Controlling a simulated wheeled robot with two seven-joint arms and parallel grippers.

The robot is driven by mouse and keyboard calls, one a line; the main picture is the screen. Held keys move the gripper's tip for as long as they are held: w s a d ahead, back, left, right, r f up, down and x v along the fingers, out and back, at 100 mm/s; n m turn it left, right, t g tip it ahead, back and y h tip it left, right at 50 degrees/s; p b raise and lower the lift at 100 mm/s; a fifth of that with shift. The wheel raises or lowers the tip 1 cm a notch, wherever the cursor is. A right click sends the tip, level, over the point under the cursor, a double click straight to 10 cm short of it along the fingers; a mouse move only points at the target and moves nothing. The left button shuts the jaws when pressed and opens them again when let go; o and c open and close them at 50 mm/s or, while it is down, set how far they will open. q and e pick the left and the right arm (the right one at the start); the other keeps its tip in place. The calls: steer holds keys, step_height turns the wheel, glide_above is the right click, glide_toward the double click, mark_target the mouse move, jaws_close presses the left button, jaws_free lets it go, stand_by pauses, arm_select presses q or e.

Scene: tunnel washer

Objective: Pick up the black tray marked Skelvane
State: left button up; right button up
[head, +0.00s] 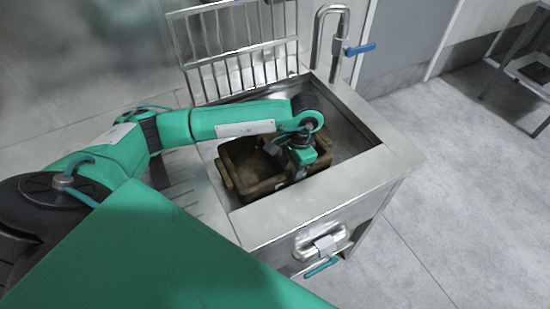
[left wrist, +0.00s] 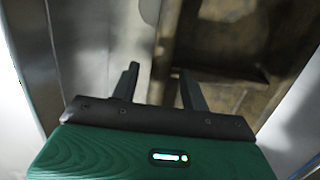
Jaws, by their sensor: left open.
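A dark brown, stained tray (head: 236,180) with raised walls sits in the steel sink basin. No Skelvane marking is readable on it, and it looks brown more than black. In the left wrist view, the open fingers (left wrist: 160,84) stand on either side of the line of the tray's wall, with the brown interior (left wrist: 222,45) beyond the right finger. I cannot tell whether the fingers touch the wall. My right gripper is not in view.
The sink's steel rim (head: 300,204) surrounds the basin. A wire rack (head: 240,45) stands behind it, with a tap (head: 333,40) with a blue lever at the back right. A teal handle (head: 321,267) sticks out in front.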

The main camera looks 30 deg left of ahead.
arm_select(q)
steer(key=shift+c, duration=0.3)
jaws_close()
steer(key=shift+r, duration=0.1)
